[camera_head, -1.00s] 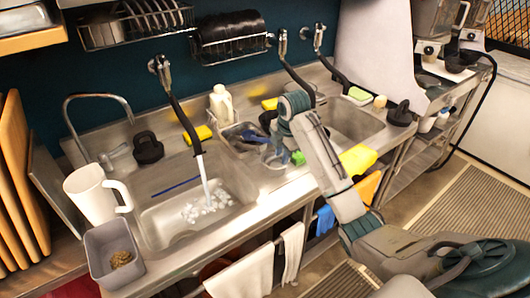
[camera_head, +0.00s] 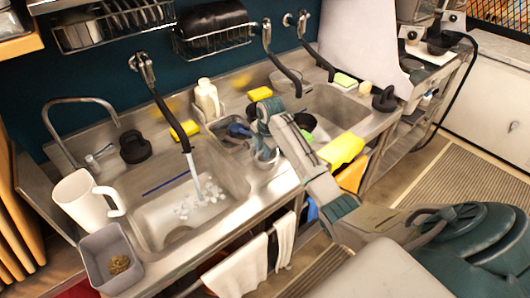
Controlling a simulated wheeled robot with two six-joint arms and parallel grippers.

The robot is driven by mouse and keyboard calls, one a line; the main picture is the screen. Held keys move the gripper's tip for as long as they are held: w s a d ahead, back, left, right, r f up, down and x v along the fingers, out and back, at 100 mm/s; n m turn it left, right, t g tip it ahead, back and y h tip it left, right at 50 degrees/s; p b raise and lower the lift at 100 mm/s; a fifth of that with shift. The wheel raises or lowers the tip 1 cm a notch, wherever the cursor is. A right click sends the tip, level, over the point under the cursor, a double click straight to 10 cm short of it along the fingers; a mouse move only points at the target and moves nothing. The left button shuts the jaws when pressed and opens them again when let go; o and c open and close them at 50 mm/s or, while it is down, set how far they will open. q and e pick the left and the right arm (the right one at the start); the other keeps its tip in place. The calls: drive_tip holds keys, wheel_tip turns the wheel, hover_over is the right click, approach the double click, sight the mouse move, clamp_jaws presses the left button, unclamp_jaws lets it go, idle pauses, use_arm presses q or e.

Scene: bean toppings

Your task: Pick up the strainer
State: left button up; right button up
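I cannot single out the strainer with certainty. A dark round rim (camera_head: 306,123) shows partly behind my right arm, at the near left of the right sink; it may be a strainer or a bowl. A green item (camera_head: 307,136) lies just below it. My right gripper (camera_head: 266,158) points down over the counter between the two sinks, beside the grey caddy (camera_head: 226,146). Its fingers are small and blend with the metal, so I cannot tell whether they are open or hold anything. My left gripper is out of view.
Water runs into the left sink (camera_head: 163,218), where white bits lie. A white pitcher (camera_head: 82,200) and a grey bin (camera_head: 92,262) stand at left. Black taps hang over both sinks.

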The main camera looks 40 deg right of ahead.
drive_tip(key=shift+f, duration=0.35)
drive_tip(key=shift+w+f, duration=0.15)
drive_tip(key=shift+f, duration=0.15)
clamp_jaws()
drive_tip(key=shift+r, duration=0.1)
drive_tip(key=shift+r, duration=0.1)
